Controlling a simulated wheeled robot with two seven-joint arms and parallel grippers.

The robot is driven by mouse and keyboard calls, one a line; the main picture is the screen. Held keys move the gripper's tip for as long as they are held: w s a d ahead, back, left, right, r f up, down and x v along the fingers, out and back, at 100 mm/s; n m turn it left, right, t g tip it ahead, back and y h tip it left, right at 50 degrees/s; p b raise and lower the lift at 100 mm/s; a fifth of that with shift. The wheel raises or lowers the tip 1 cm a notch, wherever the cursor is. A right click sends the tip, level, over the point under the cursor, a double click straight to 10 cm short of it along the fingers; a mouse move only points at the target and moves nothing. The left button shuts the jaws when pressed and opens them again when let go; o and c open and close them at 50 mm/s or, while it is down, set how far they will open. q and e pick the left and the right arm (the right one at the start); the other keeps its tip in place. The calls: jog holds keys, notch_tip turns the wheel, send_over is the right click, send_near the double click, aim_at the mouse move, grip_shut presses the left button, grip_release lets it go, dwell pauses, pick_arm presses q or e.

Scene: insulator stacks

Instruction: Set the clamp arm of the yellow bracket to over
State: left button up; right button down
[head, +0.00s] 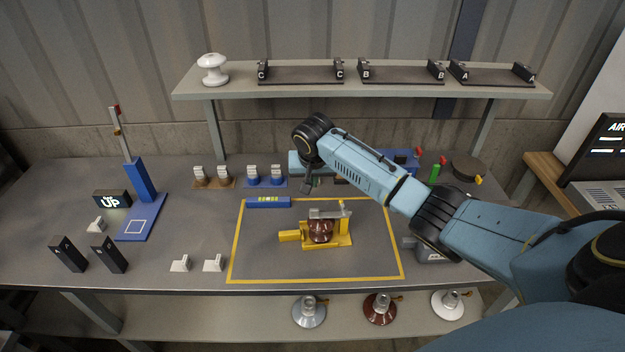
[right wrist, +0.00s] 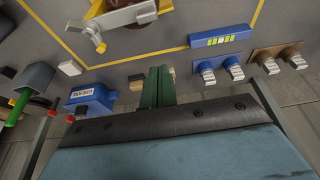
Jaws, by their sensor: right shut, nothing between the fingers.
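The yellow bracket (head: 343,240) stands inside the yellow outlined area of the bench, with a brown insulator (head: 319,231) in it. Its grey clamp arm (head: 328,212) looks level and reaches across the top of the insulator; whether it touches is unclear. In the right wrist view, the bracket (right wrist: 90,22) is cut off by the top edge, and the clamp arm (right wrist: 147,13) shows there. My right gripper (head: 309,186) is behind the bracket, apart from it, and shut on nothing. Its fingers also show in the right wrist view (right wrist: 158,82). My left gripper is not in view.
A blue block with a green display (head: 268,202) sits on the outline's back edge. Brown (head: 214,183) and blue (head: 265,182) double stands are behind it. A raised shelf (head: 385,90) spans the back. Bench space left and right of the bracket inside the outline is clear.

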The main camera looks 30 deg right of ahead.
aim_at(313, 209)
jog(key=shift+s+a+f+p, duration=0.1)
jog(key=shift+s+a+f, duration=0.15)
jog(key=shift+f, duration=0.65)
jog(key=shift+s+a+f+p, duration=0.15)
jog(key=shift+s+f, duration=0.25)
jog(key=shift+f, duration=0.5)
jog(key=shift+s+a+f+p, duration=0.15)
jog(key=shift+s+f, duration=0.15)
jog(key=shift+f, duration=0.6)
jog(key=s+a+n+p, duration=0.1)
jog(key=p, duration=0.2)
jog(key=shift+s+r, duration=0.15)
jog(key=shift+s, duration=0.05)
jog(key=shift+f, duration=0.2)
